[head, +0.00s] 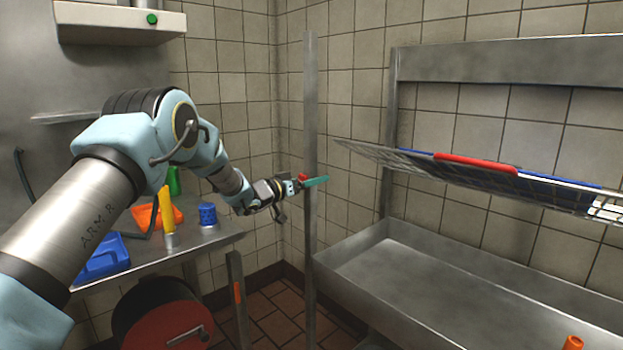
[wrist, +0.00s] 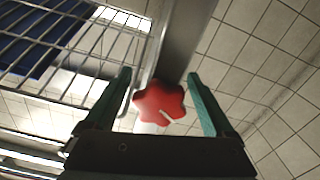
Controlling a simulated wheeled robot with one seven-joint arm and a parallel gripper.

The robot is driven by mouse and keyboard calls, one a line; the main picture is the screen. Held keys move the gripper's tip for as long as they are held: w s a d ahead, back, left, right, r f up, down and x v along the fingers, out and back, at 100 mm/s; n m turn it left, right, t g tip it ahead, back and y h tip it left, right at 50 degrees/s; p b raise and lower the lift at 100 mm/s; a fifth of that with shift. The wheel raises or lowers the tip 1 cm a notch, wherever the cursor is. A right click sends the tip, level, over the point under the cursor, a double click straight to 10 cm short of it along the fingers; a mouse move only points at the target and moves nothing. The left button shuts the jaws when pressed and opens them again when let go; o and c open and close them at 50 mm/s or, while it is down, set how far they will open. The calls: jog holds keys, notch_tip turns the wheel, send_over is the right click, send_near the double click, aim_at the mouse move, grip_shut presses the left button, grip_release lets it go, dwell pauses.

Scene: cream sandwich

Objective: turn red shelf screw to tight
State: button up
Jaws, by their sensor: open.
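The red shelf screw (wrist: 160,102) is a star-shaped knob with a white line mark on its face, pointing to the lower right in the wrist view. It sits by a metal post (wrist: 182,40). My gripper (wrist: 158,76) is open, with one teal finger on each side of the knob. In the head view my gripper (head: 312,182) is at the post, and a small part of the red screw (head: 303,177) shows beside the teal finger.
A tilted wire shelf (head: 372,150) with red and blue things on it extends right of the post. A steel trough (head: 400,262) stands below it. A metal table (head: 212,238) with blue, orange and yellow things stands at left under my arm.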

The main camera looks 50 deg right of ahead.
jog(key=shift+c, duration=0.2)
jog(key=c, duration=1.3)
